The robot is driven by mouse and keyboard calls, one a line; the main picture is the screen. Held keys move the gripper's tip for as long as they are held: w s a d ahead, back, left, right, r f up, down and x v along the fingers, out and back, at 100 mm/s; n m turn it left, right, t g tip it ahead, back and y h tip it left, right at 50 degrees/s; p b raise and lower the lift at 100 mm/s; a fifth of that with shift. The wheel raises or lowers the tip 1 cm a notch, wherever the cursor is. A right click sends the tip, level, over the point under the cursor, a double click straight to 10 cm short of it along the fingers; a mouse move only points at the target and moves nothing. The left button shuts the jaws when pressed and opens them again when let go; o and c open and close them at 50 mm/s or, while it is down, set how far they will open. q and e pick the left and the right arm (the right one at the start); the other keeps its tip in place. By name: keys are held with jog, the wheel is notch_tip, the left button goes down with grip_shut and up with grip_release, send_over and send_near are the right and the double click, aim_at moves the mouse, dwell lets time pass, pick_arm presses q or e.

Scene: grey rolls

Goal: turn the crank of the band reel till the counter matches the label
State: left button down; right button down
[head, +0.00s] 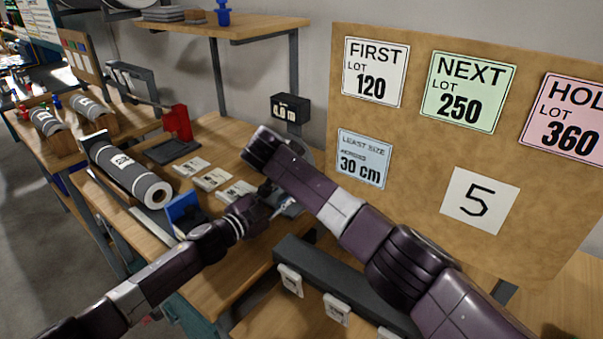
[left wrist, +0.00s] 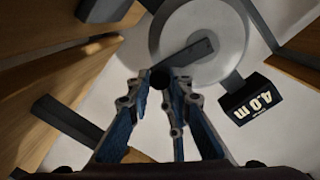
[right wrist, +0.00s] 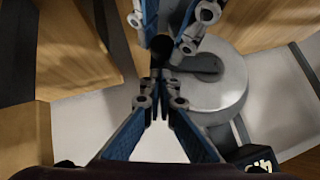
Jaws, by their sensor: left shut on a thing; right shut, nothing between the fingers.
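The band reel's grey disc (left wrist: 200,40) fills the top of the left wrist view, with a dark crank arm (left wrist: 187,52) across it. My left gripper (left wrist: 160,85) is shut on the dark crank knob (left wrist: 160,76). In the right wrist view, the disc (right wrist: 220,88) and knob (right wrist: 188,45) show too. My right gripper (right wrist: 162,88) is shut and empty, close to the knob and the left fingers. In the head view my right arm hides most of the reel. The counter (left wrist: 250,106) reads 4.0 m; it also shows in the head view (head: 290,108). A white label (head: 480,200) on the board reads 5.
The brown board (head: 415,145) also carries FIRST 120, NEXT 250, HOLD 360 and 30 cm cards. A grey roll (head: 125,170), a red block (head: 177,122), a blue stand (head: 184,212) and several white cards (head: 212,179) occupy the bench left of the reel. A shelf (head: 235,28) hangs above.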

pick_arm(q)
jog(key=shift+f, duration=0.1)
jog(key=shift+d, duration=0.1)
dwell(0.5)
jog(key=c, duration=1.7)
grip_release()
jog(key=shift+c, duration=0.2)
jog(key=shift+s+a, duration=0.1)
jog(key=shift+a, duration=0.1)
